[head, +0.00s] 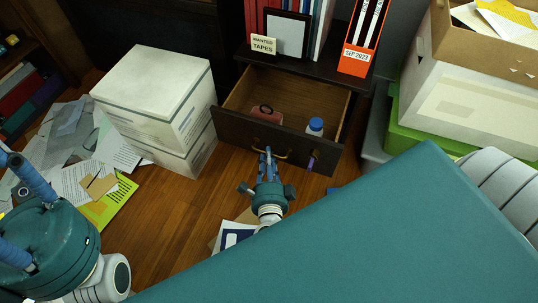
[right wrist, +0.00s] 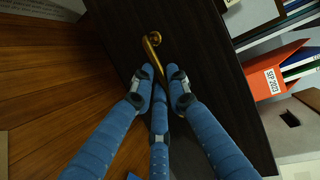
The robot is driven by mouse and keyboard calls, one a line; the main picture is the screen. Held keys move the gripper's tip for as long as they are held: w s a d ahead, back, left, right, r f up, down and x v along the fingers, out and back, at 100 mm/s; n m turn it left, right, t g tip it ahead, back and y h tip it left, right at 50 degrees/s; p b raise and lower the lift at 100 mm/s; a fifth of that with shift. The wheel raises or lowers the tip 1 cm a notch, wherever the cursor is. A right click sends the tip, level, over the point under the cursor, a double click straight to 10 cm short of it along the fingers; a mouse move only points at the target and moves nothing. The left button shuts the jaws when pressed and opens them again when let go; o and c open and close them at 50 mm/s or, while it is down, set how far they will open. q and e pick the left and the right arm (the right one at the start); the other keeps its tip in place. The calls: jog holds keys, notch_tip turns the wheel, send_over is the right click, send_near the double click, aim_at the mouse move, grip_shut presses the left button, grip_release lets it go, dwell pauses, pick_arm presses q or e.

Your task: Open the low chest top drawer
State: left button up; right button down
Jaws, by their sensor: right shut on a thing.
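The low chest (head: 362,80) stands at the back middle in the head view. Its dark top drawer (head: 232,128) is pulled out, with its inside showing. A brass handle (head: 284,156) is on the drawer front; it also shows in the right wrist view (right wrist: 152,48). My right gripper (head: 267,154) is shut on the handle, its blue fingers (right wrist: 160,82) closed around the handle's near end. My left gripper (head: 22,172) is at the left edge, partly cut off, away from the chest; its fingertips are not clear.
A reddish item (head: 266,115) and a blue-capped bottle (head: 315,126) lie in the drawer. A purple thing (head: 313,160) hangs at its front. White boxes (head: 152,90) stand close on the left. Binders and an orange file (head: 362,38) stand on top. Papers (head: 75,150) litter the floor.

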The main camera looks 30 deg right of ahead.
jog(key=c, duration=1.7)
grip_release()
jog(key=shift+o, duration=0.2)
